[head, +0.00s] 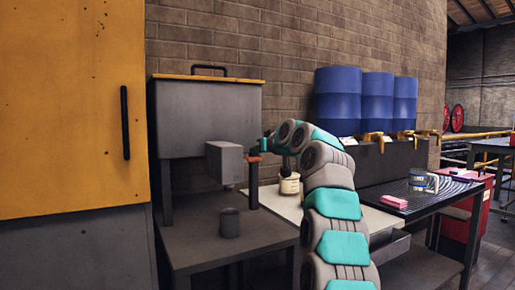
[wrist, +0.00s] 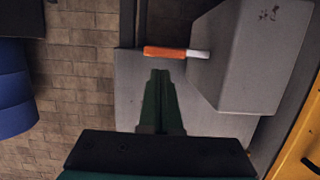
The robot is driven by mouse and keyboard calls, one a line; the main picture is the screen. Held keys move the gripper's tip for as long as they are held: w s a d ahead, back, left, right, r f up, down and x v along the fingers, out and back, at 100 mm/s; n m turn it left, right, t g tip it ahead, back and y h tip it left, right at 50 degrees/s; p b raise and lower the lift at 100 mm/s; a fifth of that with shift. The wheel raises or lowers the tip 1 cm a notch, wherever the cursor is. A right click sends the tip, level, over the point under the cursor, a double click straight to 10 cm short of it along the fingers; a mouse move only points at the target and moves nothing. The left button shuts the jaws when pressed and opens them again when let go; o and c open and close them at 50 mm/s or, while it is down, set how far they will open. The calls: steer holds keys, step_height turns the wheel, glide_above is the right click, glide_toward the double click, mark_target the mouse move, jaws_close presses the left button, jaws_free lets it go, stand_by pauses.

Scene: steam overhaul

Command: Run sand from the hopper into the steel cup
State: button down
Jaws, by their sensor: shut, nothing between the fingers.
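The grey hopper (head: 205,115) stands on legs at the left, with a yellow-edged lid. A grey outlet box (head: 224,163) juts from its front; it also shows in the wrist view (wrist: 240,60). An orange handle (head: 253,159) on a pale rod sticks out from the box's side; the wrist view shows the handle (wrist: 165,52) clearly. The dark grey steel cup (head: 230,222) stands upright on the grey stand below the box; its inside is not visible. My gripper (wrist: 159,73) is shut and empty, its tips pointing at the handle, apparently a little short of it.
A cream tin (head: 289,186) stands on the pale worktop behind my arm. Several blue drums (head: 337,95) with brass taps line the wall. A pink block (head: 394,202) and a mug (head: 420,181) are on the right bench. A yellow cabinet (head: 70,100) closes off the left.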

mark_target(257, 160)
steer(key=shift+f, duration=0.45)
steer(key=shift+d, duration=0.1)
steer(key=f+m, duration=0.1)
steer(key=m, duration=0.1)
steer(key=f+m+y, duration=0.1)
steer(key=m, duration=0.1)
steer(key=shift+w+d+f+g, duration=0.2)
steer(key=shift+f+g, duration=0.2)
stand_by(2.4)
